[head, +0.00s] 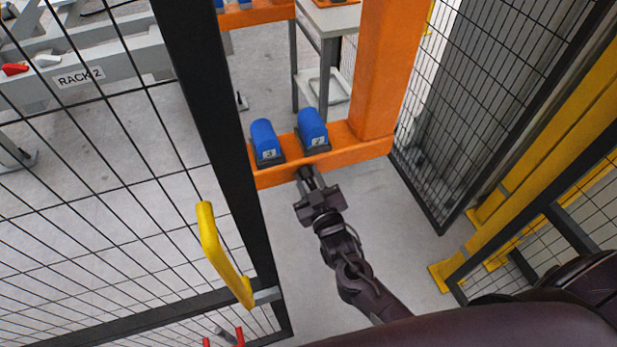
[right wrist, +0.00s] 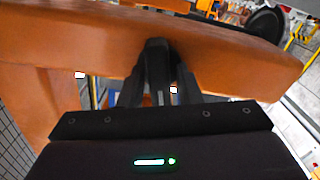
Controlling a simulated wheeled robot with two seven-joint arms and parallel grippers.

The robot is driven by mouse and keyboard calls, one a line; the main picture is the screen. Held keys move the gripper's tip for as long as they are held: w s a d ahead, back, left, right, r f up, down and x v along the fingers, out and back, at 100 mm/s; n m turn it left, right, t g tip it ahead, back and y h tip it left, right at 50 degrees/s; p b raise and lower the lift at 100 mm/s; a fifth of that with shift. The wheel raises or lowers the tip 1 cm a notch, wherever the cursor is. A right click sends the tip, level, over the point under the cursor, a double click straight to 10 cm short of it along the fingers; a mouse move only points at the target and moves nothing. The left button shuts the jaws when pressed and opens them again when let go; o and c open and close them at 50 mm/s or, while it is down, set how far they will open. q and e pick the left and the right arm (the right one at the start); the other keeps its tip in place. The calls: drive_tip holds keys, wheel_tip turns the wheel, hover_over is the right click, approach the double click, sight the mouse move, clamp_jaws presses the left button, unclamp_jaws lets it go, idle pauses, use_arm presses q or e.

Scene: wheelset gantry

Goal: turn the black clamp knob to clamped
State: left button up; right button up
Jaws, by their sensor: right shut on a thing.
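The black clamp knob (head: 304,172) sits on the near face of the orange gantry beam (head: 345,155), below the two blue cylinders. In the right wrist view the knob (right wrist: 157,58) shows as a dark upright piece against the beam. My right gripper (head: 308,181) reaches up to it from below. Its fingers (right wrist: 158,88) stand on either side of the knob and are shut on it. The fingers hide part of the knob, and I cannot tell its turn position from any marking. My left gripper is not in view.
Two blue cylinders, marked 3 (head: 264,138) and 2 (head: 311,127), stand on the beam. An orange post (head: 382,70) rises at its right end. A black-framed mesh gate with a yellow handle (head: 222,255) is close on the left. Mesh fencing (head: 480,90) stands on the right.

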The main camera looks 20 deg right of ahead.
sight(313, 183)
drive_tip(key=m, duration=0.6)
drive_tip(key=shift+d+m+p, duration=0.15)
drive_tip(key=shift+m+p, duration=0.15)
drive_tip(key=shift+p, duration=0.1)
drive_tip(key=m, duration=0.5)
drive_tip(key=shift+d+p, duration=0.1)
drive_tip(key=shift+p, duration=0.3)
drive_tip(key=shift+m, duration=0.4)
drive_tip(key=o, duration=0.7)
drive_tip(key=s, duration=0.3)
drive_tip(key=s+b, duration=0.1)
drive_tip(key=s, duration=0.2)
drive_tip(key=shift+s+d+f, duration=0.15)
drive_tip(key=shift+s, duration=0.75)
